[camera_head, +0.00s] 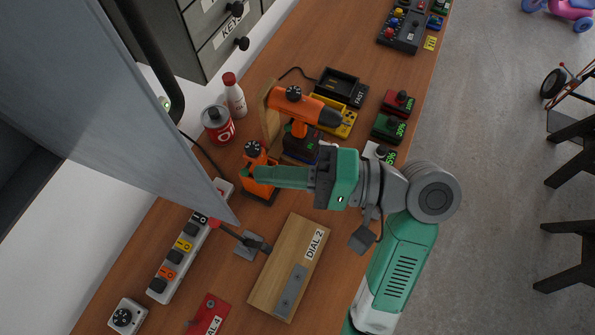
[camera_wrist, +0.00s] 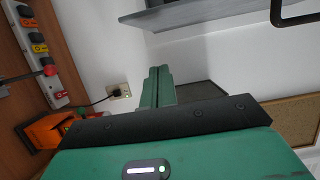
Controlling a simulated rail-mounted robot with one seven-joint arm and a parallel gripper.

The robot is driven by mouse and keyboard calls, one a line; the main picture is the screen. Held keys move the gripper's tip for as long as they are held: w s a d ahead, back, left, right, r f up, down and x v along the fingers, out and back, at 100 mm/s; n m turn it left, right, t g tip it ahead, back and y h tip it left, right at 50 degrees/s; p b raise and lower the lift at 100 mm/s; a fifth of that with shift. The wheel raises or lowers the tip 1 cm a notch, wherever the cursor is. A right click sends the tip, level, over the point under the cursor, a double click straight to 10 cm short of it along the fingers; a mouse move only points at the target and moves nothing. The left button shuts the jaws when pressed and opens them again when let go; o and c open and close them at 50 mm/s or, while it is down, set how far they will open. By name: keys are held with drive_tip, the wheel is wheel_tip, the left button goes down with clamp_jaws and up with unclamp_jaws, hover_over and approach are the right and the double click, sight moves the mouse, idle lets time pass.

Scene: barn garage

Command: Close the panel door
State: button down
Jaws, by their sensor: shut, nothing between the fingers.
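The panel door (camera_head: 110,110) is a large grey sheet standing open at the left of the head view, its lower corner reaching out over the workbench. A dark curved bar, apparently its handle (camera_head: 158,60), runs along its right side. In the wrist view a grey panel edge (camera_wrist: 215,16) shows at the top, with a dark bar (camera_wrist: 298,18) at the top right; I cannot tell for certain that these are the door. My gripper (camera_head: 250,174) has its green fingers shut and empty, pointing left, right of the door edge with an apparent gap. The fingers also show in the wrist view (camera_wrist: 157,84).
The workbench (camera_head: 205,270) holds an orange drill (camera_head: 305,105), a can (camera_head: 217,125), a bottle (camera_head: 234,95), a power strip (camera_head: 180,255), a lever (camera_head: 245,243) and a wooden block (camera_head: 275,255). Grey drawers (camera_head: 215,40) stand behind. Open floor lies to the right.

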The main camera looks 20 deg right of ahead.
drive_tip(key=s+a, duration=0.1)
drive_tip(key=a, duration=0.5)
drive_tip(key=shift+s+p, duration=0.2)
drive_tip(key=shift+p, duration=0.25)
